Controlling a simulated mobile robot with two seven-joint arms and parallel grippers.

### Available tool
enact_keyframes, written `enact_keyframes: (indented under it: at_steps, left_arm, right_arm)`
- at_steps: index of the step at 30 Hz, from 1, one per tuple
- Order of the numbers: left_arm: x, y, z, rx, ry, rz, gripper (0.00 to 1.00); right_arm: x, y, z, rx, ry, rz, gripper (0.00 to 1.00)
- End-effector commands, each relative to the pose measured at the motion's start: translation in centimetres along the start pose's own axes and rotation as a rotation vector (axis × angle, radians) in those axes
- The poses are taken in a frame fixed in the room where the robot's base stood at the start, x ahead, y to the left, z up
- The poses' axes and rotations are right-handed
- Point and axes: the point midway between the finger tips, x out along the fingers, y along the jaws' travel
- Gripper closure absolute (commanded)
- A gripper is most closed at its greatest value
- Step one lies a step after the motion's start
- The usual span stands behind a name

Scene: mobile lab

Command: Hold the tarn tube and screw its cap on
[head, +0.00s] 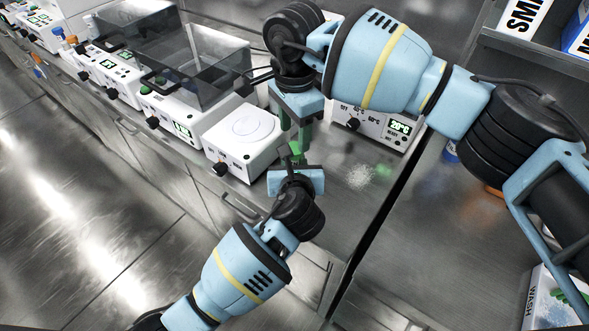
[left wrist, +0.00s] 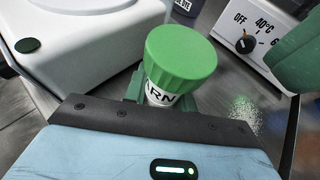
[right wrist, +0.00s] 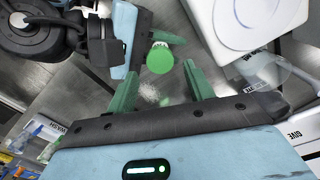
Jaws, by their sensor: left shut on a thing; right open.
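The tarn tube (left wrist: 160,96) shows in the left wrist view, with part of its lettered label visible. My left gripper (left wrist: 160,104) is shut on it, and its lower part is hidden. The ribbed green cap (left wrist: 181,58) sits on top of the tube; I cannot tell how tightly. The cap also shows from above in the right wrist view (right wrist: 160,58). My right gripper (right wrist: 162,68) is open, its green fingers apart on either side of the cap's line and not touching it. In the head view, my right gripper (head: 294,138) points down above the left one.
A white instrument with a round plate (head: 243,130) stands left of the grippers. A heater with a dial and green display (head: 375,128) stands behind, close to my right gripper. A speckled whitish patch (head: 358,177) lies on the bare steel bench to the right.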

Motion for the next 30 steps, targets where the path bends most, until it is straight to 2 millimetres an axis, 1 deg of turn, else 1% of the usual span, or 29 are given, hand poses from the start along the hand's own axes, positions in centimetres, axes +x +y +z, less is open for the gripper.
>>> enact_keyframes:
  at_steps: [1, 3, 9, 13, 20, 23, 30]
  left_arm:
    - [0.0, 0.0, 0.0, 0.0, 0.0, 0.0, 1.0]
    - [0.0, 0.0, 0.0, 0.0, 0.0, 0.0, 1.0]
    - [0.0, 0.0, 0.0, 0.0, 0.0, 0.0, 1.0]
    - [0.0, 0.0, 0.0, 0.0, 0.0, 0.0, 1.0]
    - [0.0, 0.0, 0.0, 0.0, 0.0, 0.0, 1.0]
    - [0.0, 0.0, 0.0, 0.0, 0.0, 0.0, 1.0]
    - [0.0, 0.0, 0.0, 0.0, 0.0, 0.0, 1.0]
  right_arm:
    - [0.8, 0.0, 0.0, 0.0, -0.001, 0.002, 0.48]
    - [1.8, 0.1, 0.0, 0.001, 0.0, 0.002, 0.48]
    - [3.5, 0.0, 0.0, 0.0, 0.0, 0.001, 0.48]
    - [3.8, 0.0, 0.0, 0.0, 0.001, -0.001, 0.48]
    - [3.9, 0.0, 0.0, 0.0, 0.001, -0.001, 0.48]
    - [3.8, 0.0, 0.0, 0.0, 0.001, -0.001, 0.58]
    - [3.8, 0.0, 0.0, 0.0, 0.001, 0.0, 0.9]
